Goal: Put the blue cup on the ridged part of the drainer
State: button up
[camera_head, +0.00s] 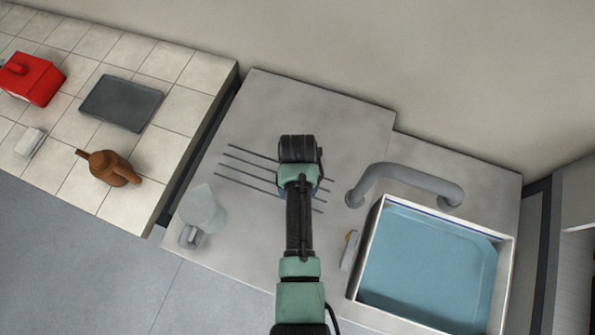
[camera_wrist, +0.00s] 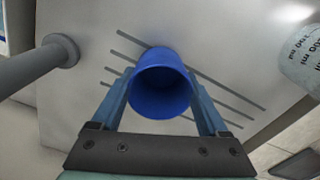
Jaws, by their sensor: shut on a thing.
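The blue cup (camera_wrist: 160,84) is between the two blue fingers of my gripper (camera_wrist: 160,76) in the wrist view, with its open mouth facing the camera. My gripper is shut on it. Behind the cup, the dark parallel ridges of the drainer (camera_wrist: 222,88) run out on both sides, so the cup is over the ridged part. I cannot tell whether its base touches the surface. In the head view the ridged part (camera_head: 250,172) shows left of my arm, and my wrist hides the cup.
A clear measuring jug (camera_head: 201,210) stands left of the ridges. The grey tap (camera_head: 410,175) and water-filled sink (camera_head: 430,265) are to the right, with a small sponge-like item (camera_head: 349,250) beside the sink. A brown teapot (camera_head: 110,168), dark tray (camera_head: 121,103) and red box (camera_head: 30,78) sit on the tiled counter.

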jog(key=shift+f, duration=0.35)
jog(key=shift+f, duration=0.1)
